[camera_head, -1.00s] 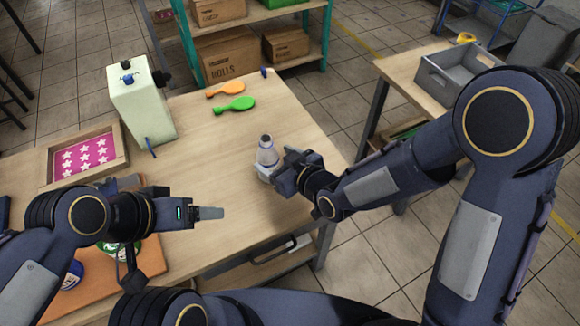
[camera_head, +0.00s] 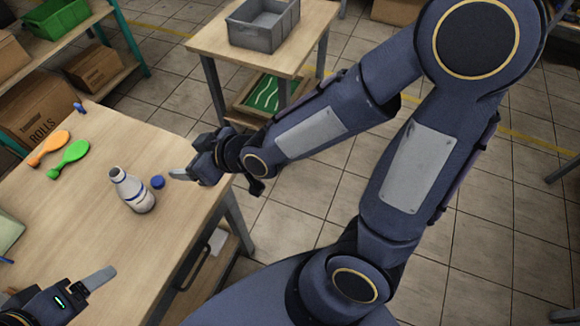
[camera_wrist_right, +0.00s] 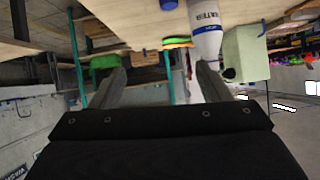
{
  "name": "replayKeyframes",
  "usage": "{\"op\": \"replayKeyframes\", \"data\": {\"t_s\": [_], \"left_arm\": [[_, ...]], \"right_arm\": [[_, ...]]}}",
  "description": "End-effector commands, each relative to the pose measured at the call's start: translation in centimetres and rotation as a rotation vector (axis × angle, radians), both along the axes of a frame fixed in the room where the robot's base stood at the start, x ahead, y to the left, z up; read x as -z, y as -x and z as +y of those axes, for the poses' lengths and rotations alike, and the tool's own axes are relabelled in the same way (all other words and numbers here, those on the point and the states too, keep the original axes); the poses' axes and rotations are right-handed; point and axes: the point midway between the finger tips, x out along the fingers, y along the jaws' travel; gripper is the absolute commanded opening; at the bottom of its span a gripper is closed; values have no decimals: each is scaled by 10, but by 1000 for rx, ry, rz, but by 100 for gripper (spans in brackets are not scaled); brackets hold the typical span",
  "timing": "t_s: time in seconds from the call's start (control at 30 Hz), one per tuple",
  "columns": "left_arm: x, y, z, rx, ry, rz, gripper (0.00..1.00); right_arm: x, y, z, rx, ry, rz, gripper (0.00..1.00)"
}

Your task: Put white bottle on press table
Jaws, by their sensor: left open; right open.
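In the right wrist view the bottle (camera_wrist_right: 206,32) appears upside down beyond one finger of the open right gripper (camera_wrist_right: 158,78), not between the fingers. My left gripper (camera_head: 100,279) is open and empty at the lower left, over the front of the table. I cannot tell which surface is the press table.
A small blue round piece (camera_head: 157,182) lies beside the bottle. Orange (camera_head: 48,148) and green (camera_head: 68,160) balloon-shaped pieces lie farther back. A second wooden table (camera_head: 212,38) holds a grey bin (camera_head: 262,22). Shelves with boxes (camera_head: 95,66) stand at the back left.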

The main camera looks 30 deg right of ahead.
Motion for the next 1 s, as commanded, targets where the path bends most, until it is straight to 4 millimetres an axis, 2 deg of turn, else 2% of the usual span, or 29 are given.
{"op": "replayKeyframes", "data": {"t_s": [0.03, 0.2, 0.27, 0.4, 0.6, 0.7, 1.0], "left_arm": [[0, 0, 0, 0, 0, 0, 74], [0, 0, 0, 0, 0, 0, 74], [0, 0, 0, 0, 0, 0, 74], [0, 0, 0, 0, 0, 0, 74], [0, 0, 0, 0, 0, 0, 74], [0, 0, 0, 0, 0, 0, 74], [0, 0, 0, 0, 0, 0, 74]], "right_arm": [[-10, 2, -25, 61, -3, 34, 70], [-23, 33, -92, 228, -15, 207, 70], [-27, 49, -112, 284, -29, 268, 70], [-34, 95, -147, 397, -68, 406, 70], [-37, 150, -166, 494, -121, 549, 70], [-37, 166, -169, 514, -135, 589, 70], [-37, 173, -169, 520, -140, 609, 70]]}}
